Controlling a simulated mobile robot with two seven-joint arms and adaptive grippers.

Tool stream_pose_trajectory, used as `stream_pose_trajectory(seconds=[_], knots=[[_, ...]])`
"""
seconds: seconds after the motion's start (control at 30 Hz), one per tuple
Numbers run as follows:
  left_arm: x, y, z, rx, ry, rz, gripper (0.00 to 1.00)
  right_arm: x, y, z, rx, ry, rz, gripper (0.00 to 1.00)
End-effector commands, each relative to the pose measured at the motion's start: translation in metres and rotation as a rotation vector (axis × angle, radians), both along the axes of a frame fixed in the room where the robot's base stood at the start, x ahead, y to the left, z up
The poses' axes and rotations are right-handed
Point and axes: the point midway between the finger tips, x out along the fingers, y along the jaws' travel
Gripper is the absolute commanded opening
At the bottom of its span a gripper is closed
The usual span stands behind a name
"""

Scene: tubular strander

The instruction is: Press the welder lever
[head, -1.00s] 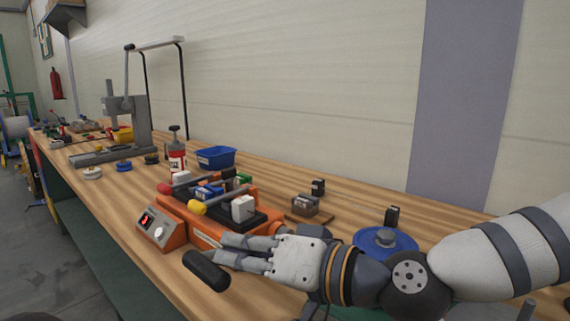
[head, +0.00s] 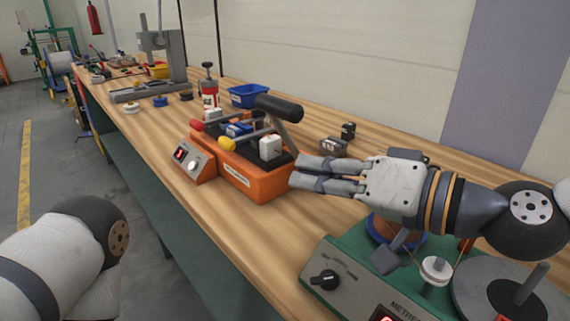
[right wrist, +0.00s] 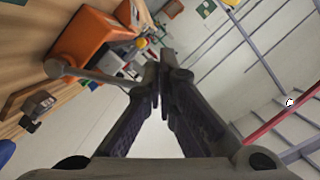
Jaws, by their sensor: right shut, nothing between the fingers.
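The orange welder (head: 258,180) stands on the bench; it also shows at the upper left of the right wrist view (right wrist: 82,42). Its grey lever (head: 289,138) rises from the right end, with the thick black handle (head: 278,108) raised above the welder body. In the right wrist view the lever bar (right wrist: 100,77) runs toward my fingers; its handle end is hidden there. My right gripper (head: 299,172) is shut and empty, fingers pointing left, below the handle and close to the welder's right end. Contact cannot be told. My left gripper is out of view; only my left arm shows.
A control box (head: 187,161) with a red display adjoins the welder. Close to my right arm are a green meter unit (head: 345,270) and blue spool (head: 412,242). A blue bin (head: 249,96) stands behind.

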Motion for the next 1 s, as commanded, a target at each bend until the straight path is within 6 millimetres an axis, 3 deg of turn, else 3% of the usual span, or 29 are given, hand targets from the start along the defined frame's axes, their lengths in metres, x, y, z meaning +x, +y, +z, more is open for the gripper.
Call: stream_pose_trajectory(seconds=[0.23,1.0], knots=[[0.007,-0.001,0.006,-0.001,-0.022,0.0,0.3,-0.017,-0.025,0.008,0.003,-0.005,-0.003,0.0],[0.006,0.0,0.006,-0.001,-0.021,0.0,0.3,-0.017,-0.027,0.007,0.002,-0.005,-0.004,0.0]])
